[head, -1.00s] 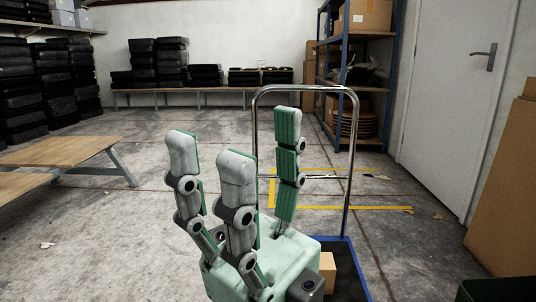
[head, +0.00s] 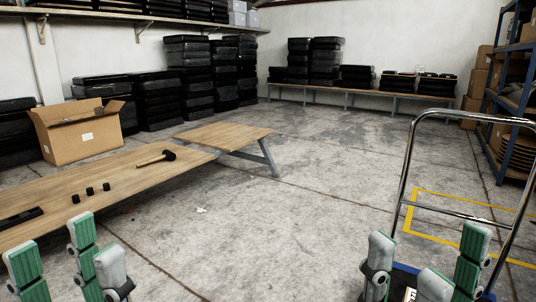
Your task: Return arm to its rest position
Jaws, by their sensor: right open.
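My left gripper (head: 72,258) is at the lower left of the head view, in front of the wooden bench. Its grey and green fingers point up and stand apart, with nothing between them. My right gripper (head: 428,270) is at the lower right, in front of the trolley. Its fingers also point up, spread and empty. The lower parts of both grippers and most of both arms are below the picture edge.
A wooden bench (head: 120,190) on the left bears a mallet (head: 155,158) and small black pieces. An open cardboard box (head: 80,132) stands behind it. A trolley with a chrome handle (head: 404,178) is at the right.

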